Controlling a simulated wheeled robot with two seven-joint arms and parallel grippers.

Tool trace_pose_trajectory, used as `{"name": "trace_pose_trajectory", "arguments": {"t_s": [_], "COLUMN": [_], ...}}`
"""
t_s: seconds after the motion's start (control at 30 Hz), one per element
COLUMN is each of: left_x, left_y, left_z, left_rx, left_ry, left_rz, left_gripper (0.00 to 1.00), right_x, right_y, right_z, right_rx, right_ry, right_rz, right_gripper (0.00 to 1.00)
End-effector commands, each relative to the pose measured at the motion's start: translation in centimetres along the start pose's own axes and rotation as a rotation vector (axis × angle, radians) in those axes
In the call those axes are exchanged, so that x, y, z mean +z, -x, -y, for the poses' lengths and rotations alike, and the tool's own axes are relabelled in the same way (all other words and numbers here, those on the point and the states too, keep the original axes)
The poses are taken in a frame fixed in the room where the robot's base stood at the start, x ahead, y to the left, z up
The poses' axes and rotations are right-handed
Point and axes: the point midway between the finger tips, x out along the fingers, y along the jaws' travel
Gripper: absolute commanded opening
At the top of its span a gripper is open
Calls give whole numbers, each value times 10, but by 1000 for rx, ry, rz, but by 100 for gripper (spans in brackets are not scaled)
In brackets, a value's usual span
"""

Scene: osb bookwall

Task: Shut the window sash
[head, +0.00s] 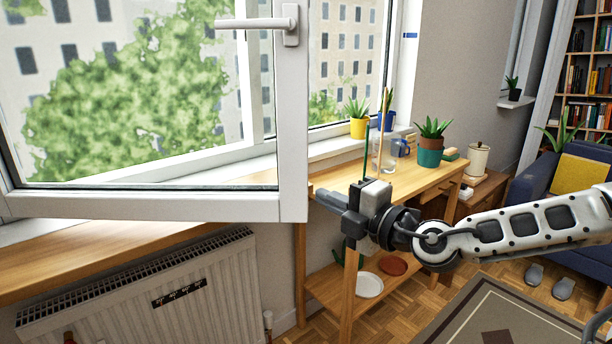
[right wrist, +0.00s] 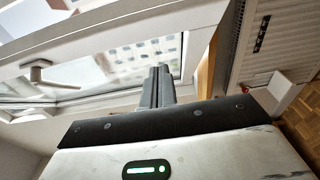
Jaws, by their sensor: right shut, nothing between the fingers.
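The white window sash (head: 292,140) stands swung open into the room in the head view, with its glass facing me. Its white handle (head: 262,23) lies horizontal near the top of the right-hand stile; the handle also shows in the right wrist view (right wrist: 38,72). The fixed window frame (head: 404,90) is behind it, with a gap between. My right gripper (head: 328,198) is shut and empty, its fingertips just right of the sash's lower right corner. I cannot tell whether they touch it. The fingers show in the right wrist view (right wrist: 157,88). My left gripper is not in view.
A wooden shelf table (head: 425,180) with a yellow pot (head: 359,128), a teal-potted plant (head: 430,155) and a glass stands behind my right gripper. A radiator (head: 150,300) is under the wooden ledge (head: 90,262). A blue armchair (head: 540,190) is at right.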

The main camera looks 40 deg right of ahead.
Motion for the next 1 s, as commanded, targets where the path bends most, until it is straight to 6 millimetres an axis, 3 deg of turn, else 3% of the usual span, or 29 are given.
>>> {"name": "trace_pose_trajectory", "arguments": {"t_s": [0.4, 0.5, 0.7, 1.0], "left_x": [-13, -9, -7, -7], "left_y": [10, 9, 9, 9], "left_z": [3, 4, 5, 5], "left_rx": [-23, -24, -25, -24], "left_ry": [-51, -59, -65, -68], "left_rz": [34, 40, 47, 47], "left_gripper": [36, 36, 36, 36], "right_x": [0, 15, 26, 29], "right_y": [-60, -71, -82, -84], "right_z": [-5, -2, 0, 1], "right_rx": [3, 1, 0, -2], "right_ry": [-6, -1, -1, -1], "right_rz": [-1, 3, 1, 0], "right_gripper": [0, 0, 0, 0]}}
